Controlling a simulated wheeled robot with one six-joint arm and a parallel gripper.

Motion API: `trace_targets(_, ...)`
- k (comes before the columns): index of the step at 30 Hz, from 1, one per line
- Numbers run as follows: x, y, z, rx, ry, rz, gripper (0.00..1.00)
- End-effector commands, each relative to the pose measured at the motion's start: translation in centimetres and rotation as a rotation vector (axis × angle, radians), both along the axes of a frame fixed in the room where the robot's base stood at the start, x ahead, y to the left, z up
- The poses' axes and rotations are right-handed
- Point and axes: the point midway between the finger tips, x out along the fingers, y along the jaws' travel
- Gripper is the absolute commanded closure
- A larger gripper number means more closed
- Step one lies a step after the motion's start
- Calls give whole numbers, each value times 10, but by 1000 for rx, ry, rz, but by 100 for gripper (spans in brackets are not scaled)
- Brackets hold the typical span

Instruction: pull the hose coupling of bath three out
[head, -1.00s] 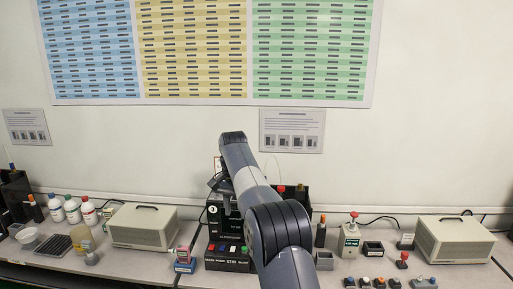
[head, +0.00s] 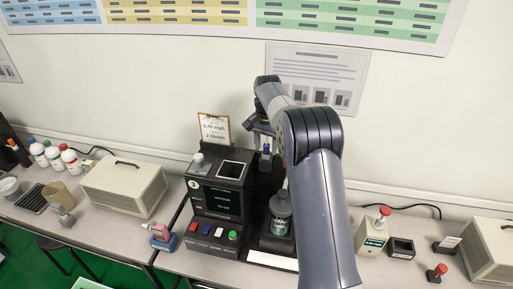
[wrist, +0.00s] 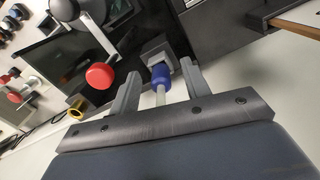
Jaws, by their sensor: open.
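The black tester marked 3 (head: 193,197) stands on the bench, with a dark screen and a row of coloured buttons. A blue hose coupling (wrist: 161,77) sits at a grey block, with a pale hose running from it toward my wrist. It also shows small and blue in the head view (head: 266,151). My gripper (wrist: 160,70) is open, with one finger on each side of the coupling; gaps show between fingers and coupling. In the head view my gripper (head: 262,128) is above the rear of the tester, partly hidden by my arm.
A clipboard card (head: 214,131) stands behind the tester. A red knob (wrist: 100,76) is near my left finger in the wrist view. A beige box (head: 124,190) is to the left.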

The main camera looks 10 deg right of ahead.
Motion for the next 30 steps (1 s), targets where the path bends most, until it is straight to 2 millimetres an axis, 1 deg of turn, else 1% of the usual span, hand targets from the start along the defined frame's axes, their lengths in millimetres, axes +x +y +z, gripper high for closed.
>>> trace_targets(4, 0, 0, -7, 0, 0, 0, 55)
trace_targets(12, 0, 0, -8, 0, 0, 0, 56)
trace_targets(28, 0, 0, -8, 0, 0, 0, 99)
trace_targets(29, 0, 0, -8, 0, 0, 0, 100)
trace_targets(30, 0, 0, -8, 0, 0, 0, 83)
